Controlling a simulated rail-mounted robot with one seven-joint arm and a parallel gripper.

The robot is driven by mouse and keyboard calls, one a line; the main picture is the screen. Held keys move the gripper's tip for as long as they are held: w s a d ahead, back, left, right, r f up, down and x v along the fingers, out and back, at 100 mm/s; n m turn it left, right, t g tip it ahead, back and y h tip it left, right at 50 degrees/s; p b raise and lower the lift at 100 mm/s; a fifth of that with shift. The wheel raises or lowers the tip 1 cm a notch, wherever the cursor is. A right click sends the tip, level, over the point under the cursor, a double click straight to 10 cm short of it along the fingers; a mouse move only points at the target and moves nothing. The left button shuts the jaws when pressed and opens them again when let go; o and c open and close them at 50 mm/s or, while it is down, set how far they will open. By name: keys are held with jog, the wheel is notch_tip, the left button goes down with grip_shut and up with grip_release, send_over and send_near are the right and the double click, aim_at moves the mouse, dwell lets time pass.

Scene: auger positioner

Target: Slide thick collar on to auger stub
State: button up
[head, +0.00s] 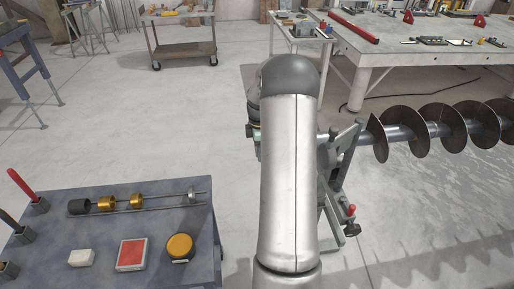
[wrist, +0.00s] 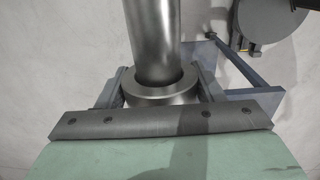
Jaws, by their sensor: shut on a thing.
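In the wrist view my gripper (wrist: 160,84) has one finger on each side of the thick steel collar (wrist: 150,97) and is shut on it. A smooth grey shaft, which looks like the auger stub (wrist: 152,40), runs from the top of the view into the collar's hole. A dark gap shows along its right side. How far it goes in is hidden. In the head view the auger (head: 400,132) lies at right with its flighting. My arm covers the collar, and only a bit of my gripper (head: 254,133) shows left of the arm.
The positioner stand (head: 345,160) with a red-tipped handle is right of my arm. A grey table (head: 60,222) at lower left holds a rod with brass and dark rings, and small blocks. A cart (head: 182,52) and a long workbench (head: 440,52) stand behind.

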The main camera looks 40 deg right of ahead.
jog(key=shift+s+d, duration=0.45)
jog(key=shift+d, duration=0.25)
jog(key=shift+s+d, duration=0.4)
jog(key=shift+d, duration=0.35)
jog(key=shift+s+d, duration=0.45)
jog(key=shift+d, duration=0.25)
jog(key=o, duration=1.4)
jog(key=shift+o, duration=0.2)
notch_tip(320, 180, up, 18)
jog(key=b, duration=0.1)
jog(key=shift+f, duration=0.2)
jog(key=s+a+m, duration=0.2)
jog(key=a, duration=1)
jog(key=s+a+m, duration=0.2)
jog(key=a+m, duration=0.1)
jog(key=a, duration=0.9)
jog(key=s+a+f+m, duration=0.3)
jog(key=s+a, duration=0.4)
jog(key=s, duration=0.1)
jog(key=s+a+f+m, duration=0.3)
jog(key=s+a+f, duration=0.1)
jog(key=s+a, duration=0.4)
jog(key=shift+s+m+t, duration=0.3)
jog(key=shift+s, duration=0.15)
